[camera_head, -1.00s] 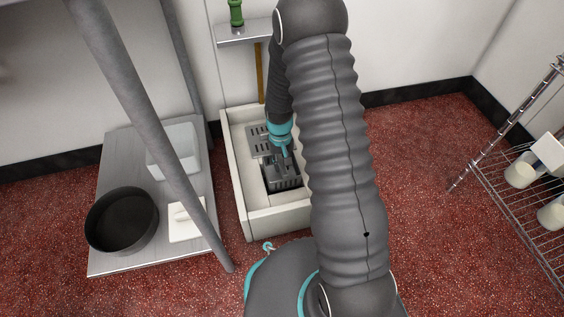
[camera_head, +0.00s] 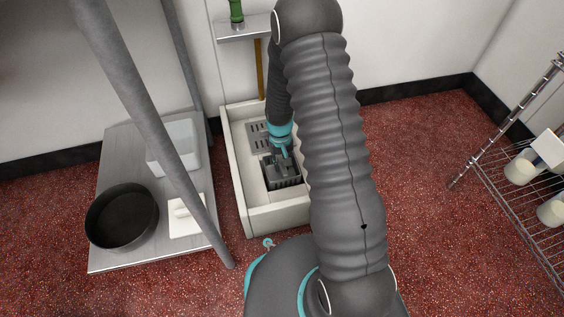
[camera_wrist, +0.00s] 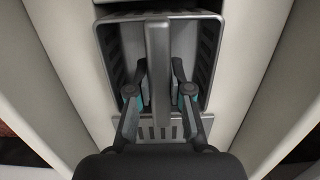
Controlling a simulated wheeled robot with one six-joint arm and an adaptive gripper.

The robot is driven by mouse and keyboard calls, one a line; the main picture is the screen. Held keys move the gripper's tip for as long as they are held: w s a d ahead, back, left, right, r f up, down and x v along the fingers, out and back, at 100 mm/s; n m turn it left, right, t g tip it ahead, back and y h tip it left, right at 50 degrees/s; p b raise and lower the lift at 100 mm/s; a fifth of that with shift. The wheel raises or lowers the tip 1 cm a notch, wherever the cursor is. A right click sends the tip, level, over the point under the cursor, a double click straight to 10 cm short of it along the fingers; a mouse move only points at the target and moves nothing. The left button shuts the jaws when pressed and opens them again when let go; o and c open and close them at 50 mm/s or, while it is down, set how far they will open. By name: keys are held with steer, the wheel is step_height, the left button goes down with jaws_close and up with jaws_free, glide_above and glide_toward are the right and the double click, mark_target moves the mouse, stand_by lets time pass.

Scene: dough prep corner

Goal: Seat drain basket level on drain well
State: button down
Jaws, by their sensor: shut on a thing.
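The drain basket (camera_head: 285,182) is a grey metal box with slotted walls, low in the pale floor sink at the drain well. In the wrist view its flat handle bar (camera_wrist: 158,45) runs up the picture between my fingers. My gripper (camera_head: 281,154) is shut on this handle from above, and its fingers (camera_wrist: 161,82) sit on either side of the bar. The drain well (camera_head: 267,173) shows as a dark square opening, partly covered by the basket. I cannot tell whether the basket touches the well's rim or is fully level.
Pale sink walls (camera_head: 238,185) stand close around the basket. A slotted grate (camera_head: 258,136) lies behind it. A metal table at left holds a black pan (camera_head: 122,218), a clear bin (camera_head: 178,146) and a white block (camera_head: 186,216). A wire rack (camera_head: 515,200) stands right.

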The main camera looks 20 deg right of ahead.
steer(key=shift+f, duration=3.3)
steer(key=c, duration=1)
jaws_free()
steer(key=shift+w+r+p, duration=0.15)
steer(key=shift+r+p, duration=0.65)
steer(key=shift+r, duration=0.55)
steer(key=shift+w+r+p, duration=0.2)
steer(key=shift+r+p, duration=0.55)
steer(key=shift+r, duration=0.55)
steer(key=shift+w+r+p, duration=0.15)
steer(key=shift+r+p, duration=0.65)
steer(key=shift+r, duration=0.55)
